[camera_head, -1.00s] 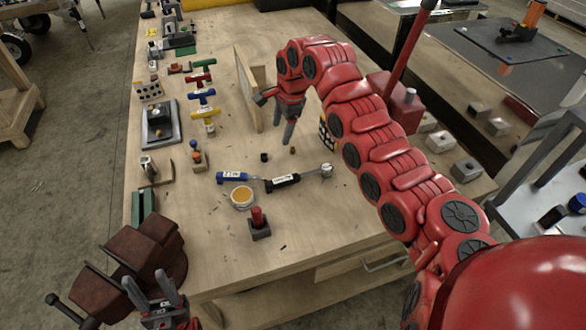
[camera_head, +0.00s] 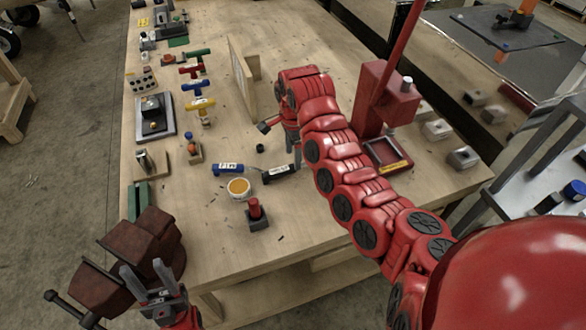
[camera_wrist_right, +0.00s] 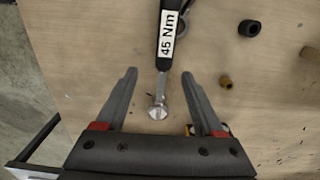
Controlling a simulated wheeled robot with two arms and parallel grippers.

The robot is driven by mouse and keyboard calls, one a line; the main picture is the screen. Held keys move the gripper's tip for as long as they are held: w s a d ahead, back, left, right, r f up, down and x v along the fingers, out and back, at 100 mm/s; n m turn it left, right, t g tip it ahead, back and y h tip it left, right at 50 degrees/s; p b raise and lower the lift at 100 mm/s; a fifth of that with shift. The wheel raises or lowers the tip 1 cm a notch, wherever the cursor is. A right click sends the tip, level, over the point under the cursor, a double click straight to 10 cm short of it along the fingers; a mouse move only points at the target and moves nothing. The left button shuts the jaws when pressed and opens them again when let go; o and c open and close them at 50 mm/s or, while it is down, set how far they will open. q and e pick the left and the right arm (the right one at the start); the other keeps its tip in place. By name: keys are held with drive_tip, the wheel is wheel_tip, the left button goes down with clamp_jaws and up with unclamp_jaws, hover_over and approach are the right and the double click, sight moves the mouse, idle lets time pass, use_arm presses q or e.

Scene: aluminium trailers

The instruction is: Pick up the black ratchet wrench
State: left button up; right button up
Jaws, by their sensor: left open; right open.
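The black ratchet wrench (camera_head: 278,174) lies on the wooden table, its handle partly visible in the head view and its head hidden behind my right arm. In the right wrist view the wrench (camera_wrist_right: 165,52) has a white "45 Nm" label, and its round silver head lies between my fingers. My right gripper (camera_head: 293,150) is open, pointing down over the wrench; in the wrist view its open fingers (camera_wrist_right: 160,82) straddle the shaft and head without visible contact. My left gripper (camera_head: 143,270) is open and empty by the vise at the front left.
A blue-handled tool (camera_head: 228,168) lies left of the wrench. A round orange-filled container (camera_head: 238,188) and a red-topped block (camera_head: 257,214) stand in front. A red press (camera_head: 388,95) stands right of my right arm. A brown vise (camera_head: 140,250) is at the front left corner.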

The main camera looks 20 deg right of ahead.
sight(293, 165)
drive_tip(key=shift+w+f, duration=0.15)
drive_tip(key=shift+f, duration=1.1)
wheel_tip(293, 165, down, 3)
drive_tip(key=shift+w+d+f+p, duration=0.1)
drive_tip(key=shift+p, duration=0.65)
drive_tip(key=shift+f, duration=0.25)
clamp_jaws()
